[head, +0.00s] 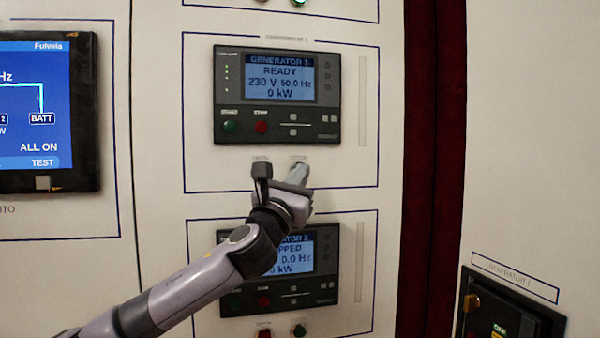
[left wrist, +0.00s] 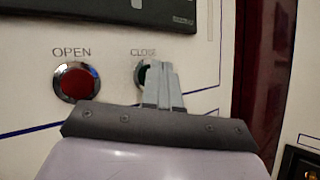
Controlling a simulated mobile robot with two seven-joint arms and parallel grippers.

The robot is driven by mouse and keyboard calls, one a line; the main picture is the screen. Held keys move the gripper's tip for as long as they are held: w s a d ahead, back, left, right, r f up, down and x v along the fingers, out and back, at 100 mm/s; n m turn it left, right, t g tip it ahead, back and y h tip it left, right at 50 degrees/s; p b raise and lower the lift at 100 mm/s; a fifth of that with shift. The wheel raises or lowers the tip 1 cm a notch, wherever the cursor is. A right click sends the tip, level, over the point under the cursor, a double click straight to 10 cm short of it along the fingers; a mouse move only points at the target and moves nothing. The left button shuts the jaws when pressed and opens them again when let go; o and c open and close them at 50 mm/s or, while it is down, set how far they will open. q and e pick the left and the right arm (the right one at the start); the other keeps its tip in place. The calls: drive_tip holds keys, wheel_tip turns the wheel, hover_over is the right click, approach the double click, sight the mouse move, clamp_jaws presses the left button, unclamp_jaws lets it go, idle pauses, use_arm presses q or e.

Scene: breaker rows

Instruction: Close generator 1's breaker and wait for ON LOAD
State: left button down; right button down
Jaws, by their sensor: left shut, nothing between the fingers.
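The generator 1 controller (head: 277,95) is on the cabinet front in the head view. Its screen (head: 280,78) reads GENERATOR 1, READY, 230 V, 50.0 Hz, 0 kW. My left gripper (head: 298,173) is shut and empty just below this controller, at the CLOSE button, which it hides there. In the left wrist view, the green CLOSE button (left wrist: 141,76) shows partly behind the left fingertips (left wrist: 162,72). I cannot tell whether they touch it. The red OPEN button (left wrist: 76,82) is to its left, uncovered. My right gripper is not in view.
The generator 2 controller (head: 330,263) is below, partly hidden by my left arm, with red (head: 264,334) and green (head: 299,331) buttons under it. A blue display (head: 40,110) is at the left. A breaker unit (head: 505,315) is at the lower right.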

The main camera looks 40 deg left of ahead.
use_arm(q)
drive_tip(key=shift+w+a, duration=0.1)
drive_tip(key=shift+a, duration=0.05)
idle(0.5)
drive_tip(key=shift+s+d, duration=0.5)
drive_tip(key=shift+d, duration=0.15)
drive_tip(key=shift+s+d, duration=1.65)
drive_tip(key=shift+d, duration=0.25)
